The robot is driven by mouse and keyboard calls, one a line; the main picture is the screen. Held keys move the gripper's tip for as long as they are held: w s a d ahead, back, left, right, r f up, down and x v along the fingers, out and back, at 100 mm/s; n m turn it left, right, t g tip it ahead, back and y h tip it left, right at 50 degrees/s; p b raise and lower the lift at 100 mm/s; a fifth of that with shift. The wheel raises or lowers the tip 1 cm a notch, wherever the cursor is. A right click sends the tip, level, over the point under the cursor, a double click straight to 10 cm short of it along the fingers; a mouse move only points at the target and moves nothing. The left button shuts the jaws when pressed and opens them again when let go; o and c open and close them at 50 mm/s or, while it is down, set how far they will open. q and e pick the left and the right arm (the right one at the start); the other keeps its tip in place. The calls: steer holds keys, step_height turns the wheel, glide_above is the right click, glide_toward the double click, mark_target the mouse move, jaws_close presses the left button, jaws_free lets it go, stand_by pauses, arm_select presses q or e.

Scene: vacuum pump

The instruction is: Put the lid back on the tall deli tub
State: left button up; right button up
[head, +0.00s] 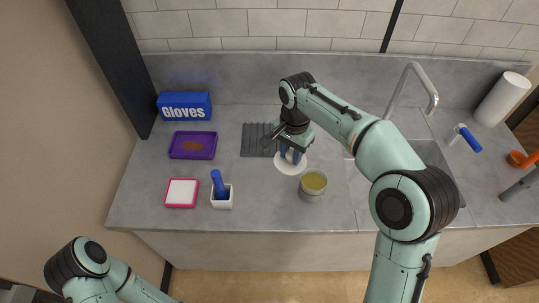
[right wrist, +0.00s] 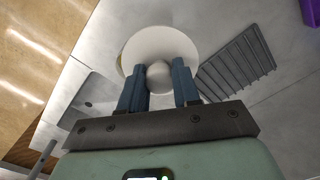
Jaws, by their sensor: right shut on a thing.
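The tall deli tub (head: 313,187) stands upright on the grey counter. It has pale sides and yellowish contents show through its open top. The lid (head: 290,167) is a round white disc just up and left of the tub in the head view. My right gripper (head: 290,154) is shut on the lid's knob. In the right wrist view, the blue fingers sit on both sides of the pale knob (right wrist: 158,76), with the lid's disc (right wrist: 165,42) beyond. I cannot tell how high the lid is above the counter. My left arm shows at the lower left; its gripper is out of view.
A grey ribbed mat (head: 257,140) lies left of the lid. Further left are a purple tray (head: 194,145), a blue gloves box (head: 184,106), a pink-edged white block (head: 181,193) and a white holder (head: 222,202) with a blue-handled tool. The sink (head: 432,154) and faucet (head: 421,82) are right.

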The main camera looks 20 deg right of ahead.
steer(key=s+d+f+m+b, duration=0.1)
steer(key=s+d+f+m, duration=0.15)
steer(key=d, duration=0.55)
arm_select(q)
step_height(320, 180, down, 6)
steer(key=s+b, duration=0.2)
steer(key=b, duration=0.2)
steer(key=shift+s+f, duration=0.2)
steer(key=shift+s, duration=0.1)
arm_select(e)
steer(key=shift+m, duration=0.35)
steer(key=f, duration=0.6)
steer(key=shift+w+a+f, duration=0.1)
steer(key=shift+w+f, duration=0.2)
steer(key=shift+f, duration=0.05)
arm_select(q)
steer(key=shift+w+r, duration=0.1)
steer(key=shift+r, duration=0.25)
steer(key=shift+r, duration=0.1)
arm_select(e)
steer(key=shift+f, duration=0.15)
arm_select(q)
steer(key=shift+w+r+p, duration=0.1)
steer(key=shift+r+p, duration=0.05)
steer(key=shift+p, duration=0.2)
stand_by(0.5)
arm_select(e)
steer(key=o, duration=1.6)
arm_select(q)
steer(key=shift+r, duration=0.1)
